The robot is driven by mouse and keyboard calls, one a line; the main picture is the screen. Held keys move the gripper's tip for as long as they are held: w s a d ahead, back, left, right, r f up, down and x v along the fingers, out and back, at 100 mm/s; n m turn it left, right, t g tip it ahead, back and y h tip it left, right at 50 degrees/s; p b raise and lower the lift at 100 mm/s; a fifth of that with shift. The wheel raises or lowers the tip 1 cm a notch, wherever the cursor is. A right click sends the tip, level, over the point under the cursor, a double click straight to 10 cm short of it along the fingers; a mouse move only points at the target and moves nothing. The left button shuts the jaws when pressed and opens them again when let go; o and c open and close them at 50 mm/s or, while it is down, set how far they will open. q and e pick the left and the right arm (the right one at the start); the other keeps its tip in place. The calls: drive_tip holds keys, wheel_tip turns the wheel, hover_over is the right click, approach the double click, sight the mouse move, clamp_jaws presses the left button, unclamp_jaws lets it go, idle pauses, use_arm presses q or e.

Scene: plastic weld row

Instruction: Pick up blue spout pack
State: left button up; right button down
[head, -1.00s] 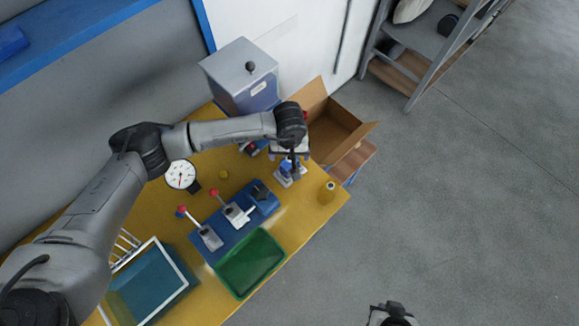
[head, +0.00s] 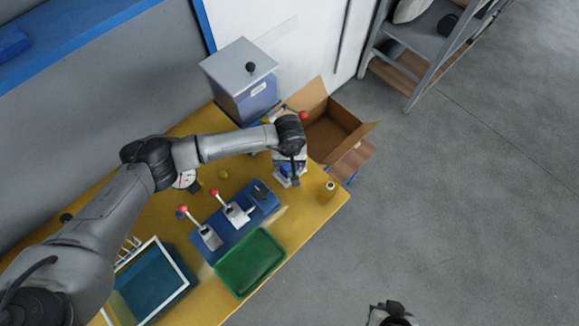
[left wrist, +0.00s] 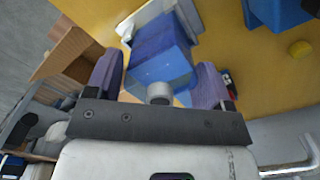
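The blue spout pack (left wrist: 160,58) stands between the two fingers of my left gripper (left wrist: 158,82) in the left wrist view, its grey spout toward the camera. The fingers are spread on either side of the pack; I see no clear grip on it. In the head view my left gripper (head: 297,172) is low over the pack (head: 287,170), which is partly hidden by the arm and sits in a pale holder on the yellow table. My right gripper (head: 392,314) shows at the bottom edge over the floor, and its fingers are unclear.
An open cardboard box (head: 335,128) and a grey metal box (head: 240,75) stand beyond the pack.

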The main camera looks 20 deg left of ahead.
use_arm(q)
drive_tip(key=c, duration=0.6)
drive_tip(key=shift+o, duration=0.2)
